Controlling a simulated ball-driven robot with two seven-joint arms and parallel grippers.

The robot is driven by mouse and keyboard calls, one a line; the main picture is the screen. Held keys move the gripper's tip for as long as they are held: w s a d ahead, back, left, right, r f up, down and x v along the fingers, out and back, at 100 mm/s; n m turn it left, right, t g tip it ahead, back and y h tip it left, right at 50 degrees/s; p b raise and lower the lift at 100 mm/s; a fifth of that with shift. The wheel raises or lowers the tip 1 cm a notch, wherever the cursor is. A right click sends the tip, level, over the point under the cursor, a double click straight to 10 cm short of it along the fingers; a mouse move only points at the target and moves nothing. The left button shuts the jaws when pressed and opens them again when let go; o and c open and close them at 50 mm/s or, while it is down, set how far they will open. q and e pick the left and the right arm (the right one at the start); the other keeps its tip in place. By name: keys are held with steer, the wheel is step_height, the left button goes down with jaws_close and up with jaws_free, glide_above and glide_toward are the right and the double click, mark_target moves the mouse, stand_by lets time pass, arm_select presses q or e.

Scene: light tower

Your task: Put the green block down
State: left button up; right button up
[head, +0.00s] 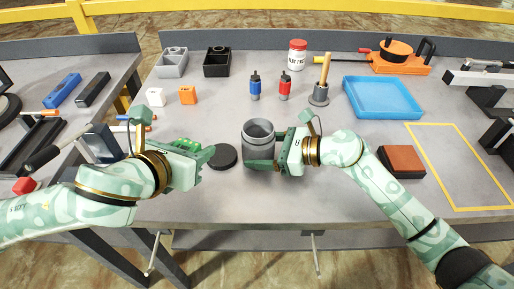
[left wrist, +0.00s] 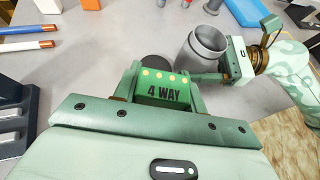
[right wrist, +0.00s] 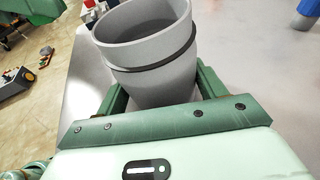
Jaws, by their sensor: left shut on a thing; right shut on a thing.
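The green block (left wrist: 163,88) has "4 WAY" printed on it and yellow dots along its top edge. My left gripper (head: 208,154) is shut on it, and in the head view only a bit of the block (head: 186,143) shows behind the gripper. In the left wrist view the block sits between the fingers. My right gripper (head: 270,148) is shut on a grey cylindrical cup (head: 259,134), upright and open at the top. The cup fills the jaws in the right wrist view (right wrist: 150,50). Whether the block touches the table is hard to tell.
A black disc (head: 223,156) lies between my grippers. White (head: 155,97) and orange (head: 188,95) blocks, blue (head: 256,87) and red (head: 285,87) bottles stand behind. A blue tray (head: 382,97) is at right. A brown-topped block (head: 402,161) lies near a yellow-outlined area (head: 465,165).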

arm_select(q)
step_height(320, 180, up, 3)
steer(key=d+m+h, duration=0.1)
steer(key=m+h, duration=0.1)
step_height(320, 180, up, 6)
steer(key=m+g+h, duration=0.2)
steer(key=m+h, duration=0.1)
glide_above(268, 122)
steer(key=s+a, duration=0.1)
step_height(268, 122, down, 9)
steer(key=shift+r, duration=0.1)
steer(key=shift+f, duration=0.2)
steer(key=shift+s+a+f, duration=0.1)
steer(key=shift+f, duration=0.55)
steer(key=o, duration=1.1)
steer(key=shift+f, duration=0.15)
steer(key=shift+c, duration=0.2)
